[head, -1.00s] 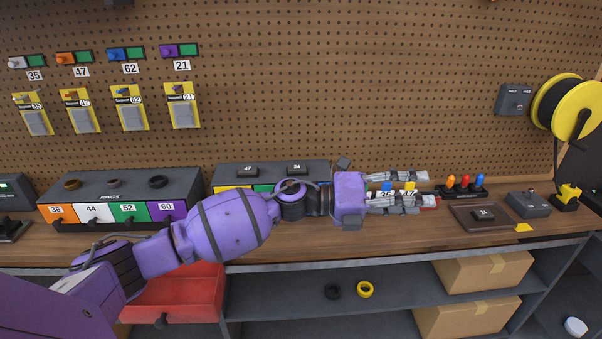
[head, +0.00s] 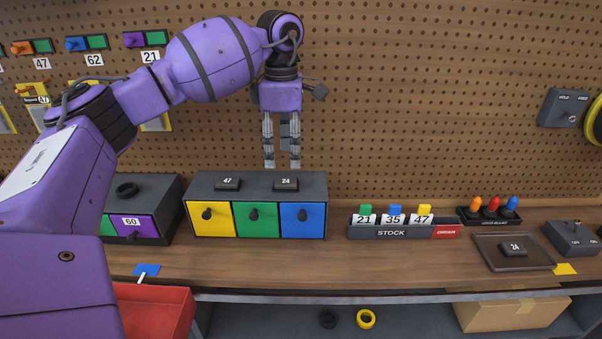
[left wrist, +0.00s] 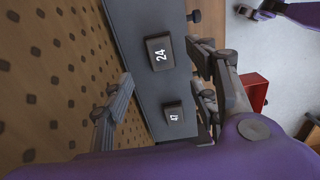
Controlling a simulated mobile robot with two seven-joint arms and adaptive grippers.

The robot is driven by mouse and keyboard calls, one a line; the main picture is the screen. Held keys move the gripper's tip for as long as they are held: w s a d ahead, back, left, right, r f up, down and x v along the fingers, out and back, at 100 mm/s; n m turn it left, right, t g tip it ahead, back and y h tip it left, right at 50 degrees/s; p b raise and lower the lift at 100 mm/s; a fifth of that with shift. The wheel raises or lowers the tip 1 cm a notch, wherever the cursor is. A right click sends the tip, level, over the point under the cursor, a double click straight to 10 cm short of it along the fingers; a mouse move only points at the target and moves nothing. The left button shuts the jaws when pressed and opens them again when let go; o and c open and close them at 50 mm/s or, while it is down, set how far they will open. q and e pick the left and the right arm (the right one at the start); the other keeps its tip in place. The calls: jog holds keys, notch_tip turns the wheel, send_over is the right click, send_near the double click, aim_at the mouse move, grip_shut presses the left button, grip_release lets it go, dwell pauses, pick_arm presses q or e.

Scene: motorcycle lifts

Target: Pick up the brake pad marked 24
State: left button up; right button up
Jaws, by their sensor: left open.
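A dark brake pad marked 24 (head: 286,184) lies on top of the grey drawer cabinet (head: 200,182), to the right of a pad marked 47 (head: 227,184). Another dark pad marked 24 (head: 514,249) lies in a shallow brown tray (head: 485,252) at the right. My left gripper (head: 282,163) points down, open and empty, above the cabinet pad marked 24, with its fingertips apart from it. In the left wrist view, that pad (left wrist: 158,53) shows between the open fingers, with the 47 pad (left wrist: 174,115) below it.
The pegboard wall (head: 400,110) stands close behind the gripper. A stock rack (head: 390,232) with numbered tags and a row of coloured-tipped pieces (head: 492,208) are to the right. The worktop before the cabinet is clear.

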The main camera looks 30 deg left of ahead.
aim_at(286, 181)
pick_arm(q)
jog(key=f, duration=0.1)
jog(key=s+f, duration=0.1)
jog(key=f, duration=0.2)
jog(key=w+f+p, duration=0.1)
jog(key=f, duration=0.1)
jog(key=shift+d+f, duration=0.1)
jog(key=shift+f, duration=0.6)
jog(key=c, duration=0.6)
grip_shut()
pick_arm(e)
jog(key=s, duration=0.3)
jog(key=shift+s+d+g, duration=0.2)
jog(key=shift+d+g, duration=0.1)
